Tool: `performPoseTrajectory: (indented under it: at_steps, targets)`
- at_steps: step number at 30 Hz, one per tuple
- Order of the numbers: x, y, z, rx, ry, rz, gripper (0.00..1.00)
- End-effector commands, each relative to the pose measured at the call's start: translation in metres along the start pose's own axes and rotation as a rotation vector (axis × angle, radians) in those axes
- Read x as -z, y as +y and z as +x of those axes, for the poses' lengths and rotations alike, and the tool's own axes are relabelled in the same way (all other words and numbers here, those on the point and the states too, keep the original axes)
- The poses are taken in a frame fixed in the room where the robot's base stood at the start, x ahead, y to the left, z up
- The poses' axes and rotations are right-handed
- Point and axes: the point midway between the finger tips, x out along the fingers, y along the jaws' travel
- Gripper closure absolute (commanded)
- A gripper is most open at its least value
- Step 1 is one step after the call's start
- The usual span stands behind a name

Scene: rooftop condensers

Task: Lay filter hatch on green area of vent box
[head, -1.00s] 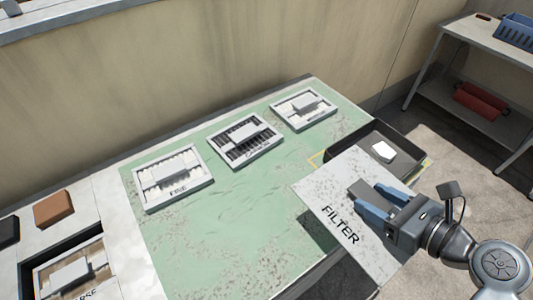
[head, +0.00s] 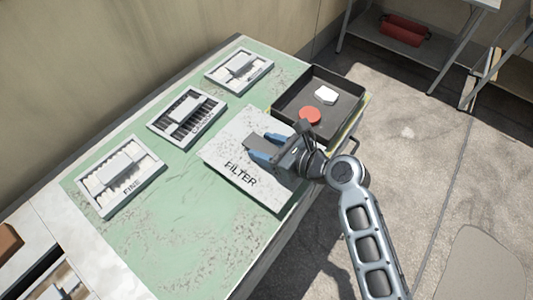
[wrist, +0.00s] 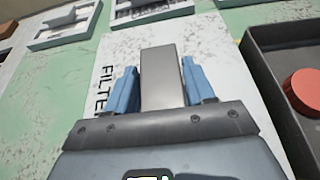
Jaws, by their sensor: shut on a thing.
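The filter hatch (head: 226,163) is a flat, speckled light-grey plate marked FILTER. My gripper (head: 262,147) is shut on the grey bar handle in its middle; the blue fingers show on both sides of the bar in the wrist view (wrist: 161,85). The hatch lies over the green area (head: 165,230) of the vent box top, near its front edge and left of the black tray. Its near corner reaches close to that edge. I cannot tell whether it touches the green surface or hangs just above it. In the wrist view the hatch (wrist: 120,45) is partly hidden by my gripper.
Several framed filters stand along the back of the green area, one marked FINE (head: 122,178). A black tray (head: 345,115) at the right holds a red disc (head: 310,115) and a white piece (head: 326,95). Bare green lies left of the hatch. Metal tables stand at the far right.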

Motion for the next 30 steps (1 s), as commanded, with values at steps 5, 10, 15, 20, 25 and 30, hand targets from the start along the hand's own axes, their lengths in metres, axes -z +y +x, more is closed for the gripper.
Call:
performPoseTrajectory:
  at_steps: [5, 10, 15, 20, 25, 30]
  targets:
    - [0.025, 0.0, 0.01, 0.0, 0.001, 0.003, 0.92]
    - [0.032, -0.001, 0.013, 0.001, 0.0, 0.001, 0.92]
    - [0.031, -0.001, 0.012, 0.001, -0.001, 0.0, 0.92]
    - [0.034, 0.0, 0.013, 0.0, 0.001, 0.001, 0.42]
    - [0.034, 0.0, 0.013, 0.0, 0.001, 0.001, 0.26]
    - [0.034, 0.0, 0.013, 0.0, 0.001, 0.001, 0.21]
